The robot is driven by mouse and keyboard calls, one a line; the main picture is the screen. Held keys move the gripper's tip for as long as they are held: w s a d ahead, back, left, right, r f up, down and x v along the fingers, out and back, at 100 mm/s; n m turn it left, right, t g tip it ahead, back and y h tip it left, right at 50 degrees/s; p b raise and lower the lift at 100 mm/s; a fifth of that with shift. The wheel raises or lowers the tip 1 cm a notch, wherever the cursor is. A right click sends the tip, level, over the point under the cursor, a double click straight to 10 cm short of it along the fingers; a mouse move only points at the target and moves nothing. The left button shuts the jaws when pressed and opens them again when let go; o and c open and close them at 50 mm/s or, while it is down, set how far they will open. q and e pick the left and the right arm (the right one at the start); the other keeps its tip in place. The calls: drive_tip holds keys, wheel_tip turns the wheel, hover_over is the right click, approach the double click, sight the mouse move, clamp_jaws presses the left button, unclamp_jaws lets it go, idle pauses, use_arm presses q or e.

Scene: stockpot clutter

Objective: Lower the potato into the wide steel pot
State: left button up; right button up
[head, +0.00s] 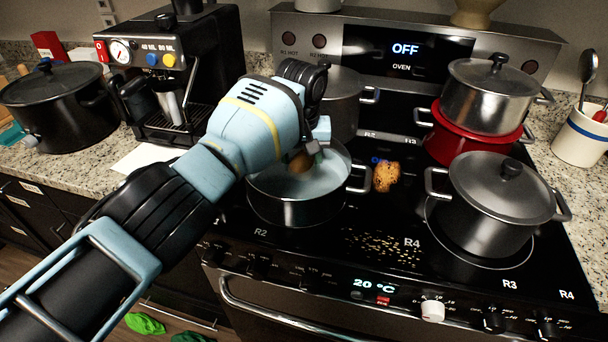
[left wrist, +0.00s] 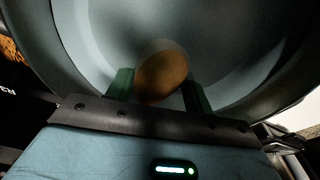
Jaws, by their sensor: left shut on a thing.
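The wide steel pot (head: 297,211) stands open on the stove's left front burner, with a pale grey inside. My left gripper (head: 312,158) is over the pot's opening, at its back part, and is shut on the brown potato (head: 299,163). In the left wrist view the potato (left wrist: 161,76) sits between the two dark green fingers, with the pot's inner wall (left wrist: 85,50) around it. I cannot tell whether the potato touches the pot's bottom. My wrist hides part of the pot's left and back rim. My right gripper is not in view.
A brown, speckled lump (head: 386,176) lies on the stove right of the pot, with crumbs (head: 385,247) in front. A lidded pot (head: 492,205) stands at right, and a steel pot (head: 488,97) sits on a red one (head: 462,140). A coffee machine (head: 165,75) stands back left.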

use_arm(q)
drive_tip(key=shift+f, duration=0.35)
idle(0.3)
drive_tip(key=o, duration=1.1)
drive_tip(key=shift+o, duration=0.2)
drive_tip(key=r, duration=0.5)
drive_tip(key=s+r+p, duration=0.1)
drive_tip(key=r, duration=0.1)
drive_tip(key=shift+r, duration=0.35)
